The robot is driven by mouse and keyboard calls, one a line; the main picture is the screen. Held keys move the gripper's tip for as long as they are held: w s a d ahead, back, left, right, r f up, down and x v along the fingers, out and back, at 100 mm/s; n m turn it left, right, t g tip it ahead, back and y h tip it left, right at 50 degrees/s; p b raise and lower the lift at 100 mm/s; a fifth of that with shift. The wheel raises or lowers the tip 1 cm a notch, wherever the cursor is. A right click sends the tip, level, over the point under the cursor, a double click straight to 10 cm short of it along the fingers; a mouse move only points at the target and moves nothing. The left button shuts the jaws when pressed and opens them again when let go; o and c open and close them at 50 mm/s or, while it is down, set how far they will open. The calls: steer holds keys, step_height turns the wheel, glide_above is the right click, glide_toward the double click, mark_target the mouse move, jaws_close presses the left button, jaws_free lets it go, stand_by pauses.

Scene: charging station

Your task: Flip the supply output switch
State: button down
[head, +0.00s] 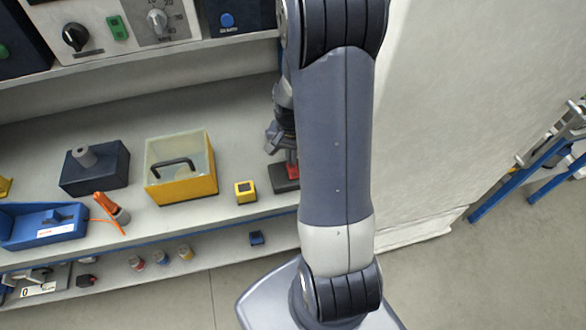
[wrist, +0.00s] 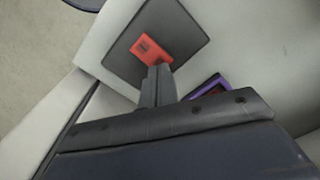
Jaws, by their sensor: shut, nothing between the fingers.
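A red switch (wrist: 147,49) sits on a dark square base (wrist: 178,38) in the wrist view. In the head view the red switch (head: 292,168) and its dark base (head: 284,181) stand on the shelf, partly hidden behind my arm. My gripper (wrist: 159,72) is shut and empty, its fingertips at the lower edge of the red switch. I cannot tell whether they touch it. In the head view my gripper (head: 275,143) shows only in part, just above the switch. No label is readable on the switch, and its position is unclear.
A yellow box (head: 183,190) with a clear lid, a small yellow block (head: 245,191) and a dark blue box (head: 95,168) stand on the shelf to the left. Instrument panels with a green switch (head: 117,28) are above. A purple-edged item (wrist: 212,88) lies beside my gripper.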

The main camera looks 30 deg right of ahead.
steer(key=shift+f+b, duration=0.75)
steer(key=shift+f, duration=0.2)
stand_by(0.6)
steer(key=shift+r, duration=0.1)
steer(key=shift+r+p, duration=2.6)
steer(key=shift+r, duration=0.9)
steer(key=shift+f, duration=0.15)
step_height(320, 180, down, 7)
steer(key=b, duration=0.5)
steer(key=shift+r, duration=0.2)
